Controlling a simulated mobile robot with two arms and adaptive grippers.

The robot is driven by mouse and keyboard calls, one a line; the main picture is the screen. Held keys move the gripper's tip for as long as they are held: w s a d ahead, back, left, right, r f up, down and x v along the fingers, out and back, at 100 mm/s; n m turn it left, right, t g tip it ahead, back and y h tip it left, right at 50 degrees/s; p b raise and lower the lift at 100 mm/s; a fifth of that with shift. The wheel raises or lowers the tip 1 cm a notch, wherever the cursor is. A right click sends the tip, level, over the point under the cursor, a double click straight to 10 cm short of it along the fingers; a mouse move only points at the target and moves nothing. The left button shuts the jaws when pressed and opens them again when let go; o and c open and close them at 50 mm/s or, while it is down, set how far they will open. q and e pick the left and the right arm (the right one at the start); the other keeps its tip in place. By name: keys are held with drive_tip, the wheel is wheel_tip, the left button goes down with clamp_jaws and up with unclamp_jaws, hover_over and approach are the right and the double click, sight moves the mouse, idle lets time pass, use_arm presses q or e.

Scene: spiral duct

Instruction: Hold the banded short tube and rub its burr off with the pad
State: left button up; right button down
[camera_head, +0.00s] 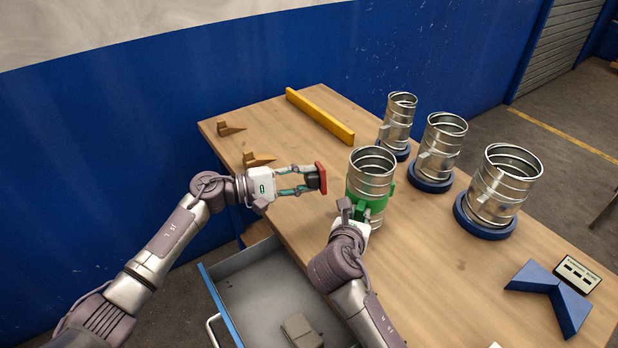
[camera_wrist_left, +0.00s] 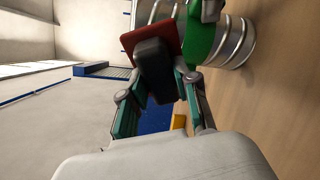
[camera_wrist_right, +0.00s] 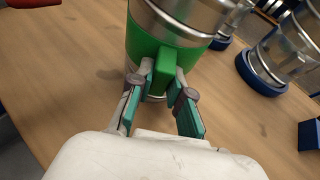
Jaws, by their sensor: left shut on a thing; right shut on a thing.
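The banded short tube (camera_head: 371,169) is silver with a green band (camera_head: 381,196) and stands upright near the table's front edge. My right gripper (camera_head: 352,211) is shut on a green block of the band, clear in the right wrist view (camera_wrist_right: 165,74). My left gripper (camera_head: 306,180) is shut on the pad's dark grip (camera_wrist_left: 157,68). The pad (camera_head: 321,178) has a red face turned toward the tube, with a small gap between them in the head view. I cannot make out the burr.
Several silver tubes on blue round bases, such as the large one (camera_head: 500,190), stand at the right. A yellow bar (camera_head: 320,116), brown wedges (camera_head: 230,129), a blue V-shaped block (camera_head: 552,293) and a label plate (camera_head: 577,272) lie on the table (camera_head: 430,250). An open drawer (camera_head: 262,290) juts out in front.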

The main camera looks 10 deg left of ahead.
use_arm(q)
drive_tip(key=shift+v, duration=1.45)
drive_tip(key=shift+w, duration=0.2)
use_arm(e)
drive_tip(key=shift+d, duration=0.1)
drive_tip(key=c, duration=1)
unclamp_jaws()
drive_tip(key=v, duration=1.2)
drive_tip(key=shift+w, duration=0.1)
use_arm(q)
drive_tip(key=shift+f, duration=0.1)
